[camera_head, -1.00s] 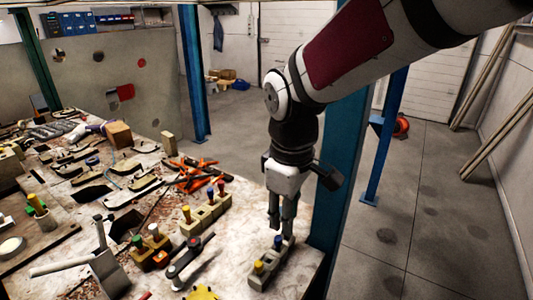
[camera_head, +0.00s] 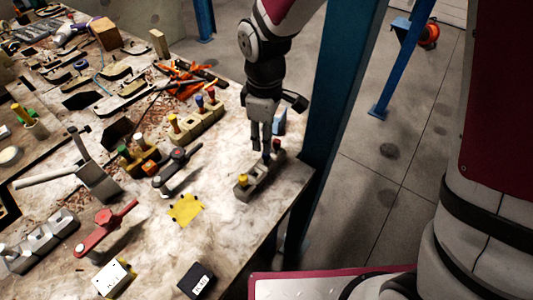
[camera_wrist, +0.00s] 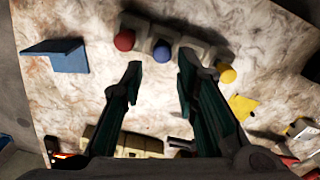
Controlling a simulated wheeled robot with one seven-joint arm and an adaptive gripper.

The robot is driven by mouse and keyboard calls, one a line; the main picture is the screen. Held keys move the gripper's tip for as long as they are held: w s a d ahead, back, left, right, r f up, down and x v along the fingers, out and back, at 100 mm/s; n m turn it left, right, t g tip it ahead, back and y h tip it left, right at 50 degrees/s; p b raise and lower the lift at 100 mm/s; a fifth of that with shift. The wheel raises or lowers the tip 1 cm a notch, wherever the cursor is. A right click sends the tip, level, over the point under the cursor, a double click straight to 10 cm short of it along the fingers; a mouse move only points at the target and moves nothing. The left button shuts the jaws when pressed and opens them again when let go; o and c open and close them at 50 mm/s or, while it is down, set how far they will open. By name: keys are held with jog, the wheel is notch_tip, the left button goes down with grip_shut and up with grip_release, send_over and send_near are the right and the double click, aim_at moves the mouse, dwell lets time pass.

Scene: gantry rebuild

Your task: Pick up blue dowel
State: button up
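The blue dowel (camera_wrist: 162,50) stands in a grey block (camera_wrist: 190,53) with a red dowel (camera_wrist: 124,40) and a yellow dowel (camera_wrist: 227,74). My gripper (camera_wrist: 160,63) is open and empty, pointing down. In the wrist view, the blue dowel's top shows between the fingertips; contact is not visible. In the head view, my gripper (camera_head: 266,152) is over the far part of the block (camera_head: 254,187), near the table's right edge. The fingers largely hide the blue dowel there, while the yellow dowel (camera_head: 242,180) shows clear.
Another block (camera_head: 203,122) with yellow, blue and red dowels stands to the left. A blue angled piece (camera_wrist: 60,55) lies near the red dowel. A yellow piece (camera_head: 185,209) lies nearer the front. A teal post (camera_head: 337,90) stands just right of my gripper.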

aim_at(266, 161)
jog(key=shift+s+f, duration=0.1)
jog(key=shift+f, duration=2.9)
grip_shut()
